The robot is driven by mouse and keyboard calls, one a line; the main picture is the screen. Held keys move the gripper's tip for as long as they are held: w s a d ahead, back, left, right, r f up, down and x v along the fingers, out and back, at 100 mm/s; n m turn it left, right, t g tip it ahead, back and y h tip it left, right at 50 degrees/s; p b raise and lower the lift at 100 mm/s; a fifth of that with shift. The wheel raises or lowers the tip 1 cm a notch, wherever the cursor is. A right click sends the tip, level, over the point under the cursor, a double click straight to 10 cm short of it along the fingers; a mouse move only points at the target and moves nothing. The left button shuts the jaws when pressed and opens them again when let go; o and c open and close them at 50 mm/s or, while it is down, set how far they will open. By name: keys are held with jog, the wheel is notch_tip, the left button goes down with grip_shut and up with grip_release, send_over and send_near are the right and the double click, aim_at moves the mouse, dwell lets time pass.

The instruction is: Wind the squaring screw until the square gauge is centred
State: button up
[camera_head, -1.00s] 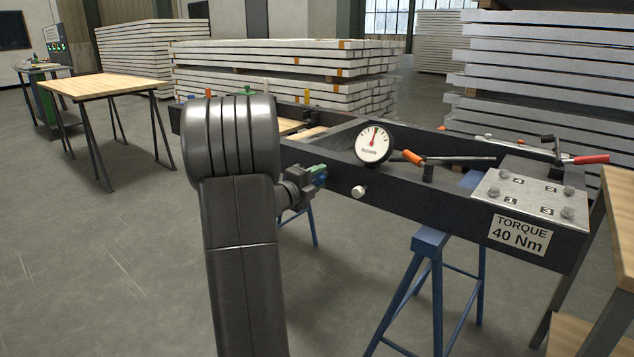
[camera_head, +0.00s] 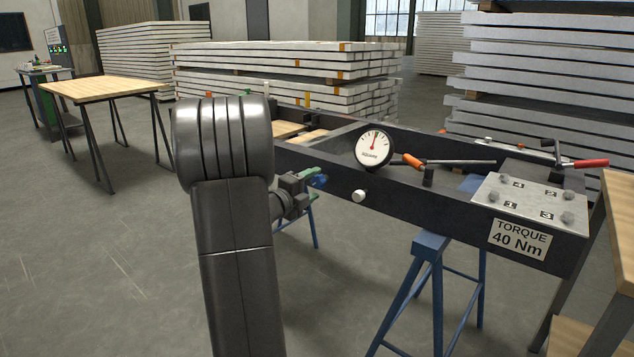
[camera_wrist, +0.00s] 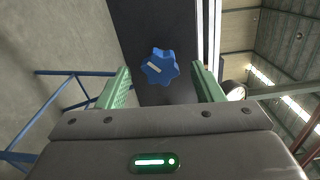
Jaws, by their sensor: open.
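The squaring screw has a blue lobed knob (camera_wrist: 160,67) with a white mark, on the dark side of the frame. In the wrist view the knob lies ahead, between the green fingers of my gripper (camera_wrist: 160,88). The fingers are apart, with a visible gap on each side of the knob. In the head view the blue knob (camera_head: 318,181) shows partly behind my open gripper (camera_head: 307,179). The square gauge (camera_head: 373,150) is a round white dial on the frame. Its needle points nearly straight up, leaning slightly right. The exact centre mark is too small to read.
A pale round knob (camera_head: 358,196) sticks out of the frame (camera_head: 420,205) right of my gripper. An orange-handled clamp (camera_head: 412,161) and a bolted plate (camera_head: 530,201) lie further right. Blue trestles (camera_head: 430,245) stand below. Open floor lies to the left.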

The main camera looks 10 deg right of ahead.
jog(key=p+v, duration=0.2)
jog(key=v, duration=0.9)
jog(key=b+x, duration=0.3)
jog(key=x, duration=0.9)
jog(key=shift+w+d, duration=0.2)
jog(key=shift+d, duration=0.1)
jog(key=shift+w+d, duration=0.4)
jog(key=shift+a, duration=0.1)
